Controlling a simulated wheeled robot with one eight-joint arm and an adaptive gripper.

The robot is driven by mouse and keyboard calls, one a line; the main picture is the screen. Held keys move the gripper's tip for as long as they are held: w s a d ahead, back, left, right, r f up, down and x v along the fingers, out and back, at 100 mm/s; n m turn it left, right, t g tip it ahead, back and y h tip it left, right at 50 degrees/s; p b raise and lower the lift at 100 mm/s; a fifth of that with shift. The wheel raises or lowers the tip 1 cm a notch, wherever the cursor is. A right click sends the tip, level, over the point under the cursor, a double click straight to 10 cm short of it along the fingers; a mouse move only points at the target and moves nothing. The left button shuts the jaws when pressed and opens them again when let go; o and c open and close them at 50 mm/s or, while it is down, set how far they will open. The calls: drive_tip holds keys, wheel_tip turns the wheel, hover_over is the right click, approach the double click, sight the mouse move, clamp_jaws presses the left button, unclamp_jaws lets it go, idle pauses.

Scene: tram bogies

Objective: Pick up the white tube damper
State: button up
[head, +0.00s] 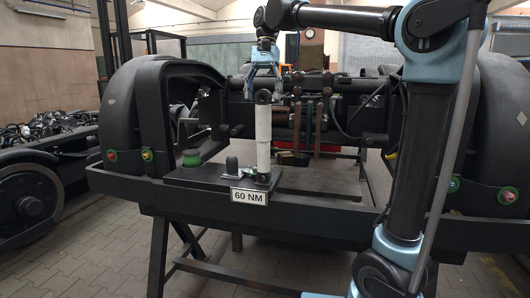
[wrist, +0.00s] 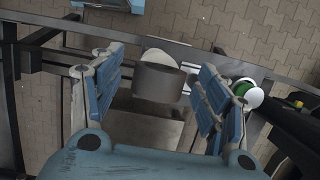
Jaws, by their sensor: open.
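The white tube damper (head: 263,140) stands upright on the dark bench plate in the head view, with a black end on top and a green-marked fitting at its foot. My gripper (head: 264,86) is directly above it, pointing down, with its fingertips close to the black top end. In the wrist view my gripper (wrist: 160,62) has its two blue fingers spread apart. A grey cylindrical part (wrist: 159,82) shows between them, with a pale round edge behind it; it looks like the damper's upper end. I cannot tell whether either finger touches it.
A "60 NM" sign (head: 249,196) hangs at the bench's front edge (head: 330,209).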

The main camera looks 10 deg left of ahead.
sight(263, 106)
drive_tip(key=shift+x, duration=2.1)
drive_tip(key=shift+w, duration=0.1)
clamp_jaws()
